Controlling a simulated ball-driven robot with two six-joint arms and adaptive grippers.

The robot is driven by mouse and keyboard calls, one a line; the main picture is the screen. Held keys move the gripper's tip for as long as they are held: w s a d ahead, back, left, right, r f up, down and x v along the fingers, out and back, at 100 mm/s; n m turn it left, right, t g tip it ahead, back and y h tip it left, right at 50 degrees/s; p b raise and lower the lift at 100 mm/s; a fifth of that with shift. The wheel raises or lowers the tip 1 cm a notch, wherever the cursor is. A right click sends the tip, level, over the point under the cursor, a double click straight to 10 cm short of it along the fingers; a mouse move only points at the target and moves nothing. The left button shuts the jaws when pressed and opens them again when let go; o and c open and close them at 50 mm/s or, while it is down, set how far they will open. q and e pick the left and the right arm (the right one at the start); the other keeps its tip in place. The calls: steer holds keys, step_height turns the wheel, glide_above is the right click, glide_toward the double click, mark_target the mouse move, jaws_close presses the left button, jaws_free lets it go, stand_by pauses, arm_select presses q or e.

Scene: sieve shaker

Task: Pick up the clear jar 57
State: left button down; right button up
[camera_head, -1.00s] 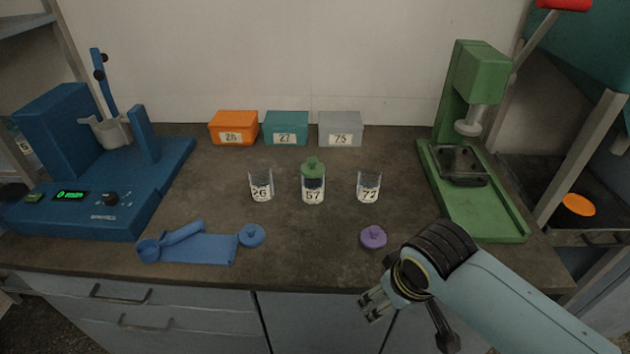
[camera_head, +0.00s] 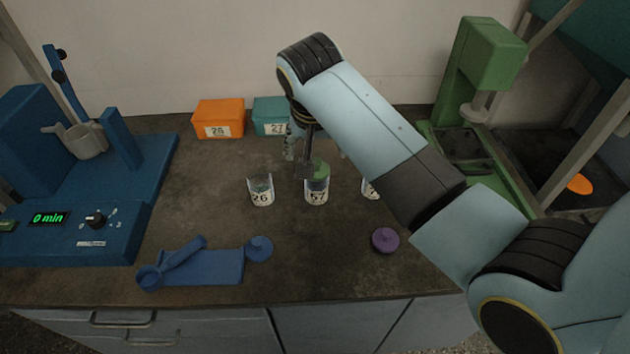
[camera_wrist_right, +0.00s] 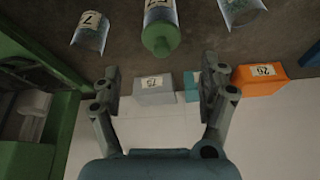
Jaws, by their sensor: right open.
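The clear jar 57 (camera_head: 316,197) stands upright on the bench with a green lid (camera_head: 321,171) on it. In the right wrist view, which looks upside down, jar 57 (camera_wrist_right: 159,13) and its green lid (camera_wrist_right: 160,38) are at the top, beyond the open fingers. My right gripper (camera_wrist_right: 161,80) is open and empty, apart from the jar. In the head view the gripper (camera_head: 290,147) is partly hidden by its own wrist, above and behind the jar. My left gripper is out of view.
Jar 26 (camera_head: 261,191) and the partly hidden jar 77 (camera_head: 368,189) flank jar 57. Orange (camera_head: 218,117), teal (camera_head: 268,115) and grey (camera_wrist_right: 154,89) boxes stand behind. A purple lid (camera_head: 385,240) and a blue lid (camera_head: 259,248) lie in front. A blue shaker (camera_head: 70,180) stands left.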

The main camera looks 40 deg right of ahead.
mark_target(317, 185)
steer(key=shift+x, duration=1)
steer(key=x, duration=0.5)
steer(key=shift+w+a+f, duration=0.1)
steer(key=shift+w+f, duration=0.05)
steer(key=c, duration=0.5)
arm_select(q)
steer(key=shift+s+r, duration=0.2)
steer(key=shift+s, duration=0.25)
arm_select(e)
jaws_close()
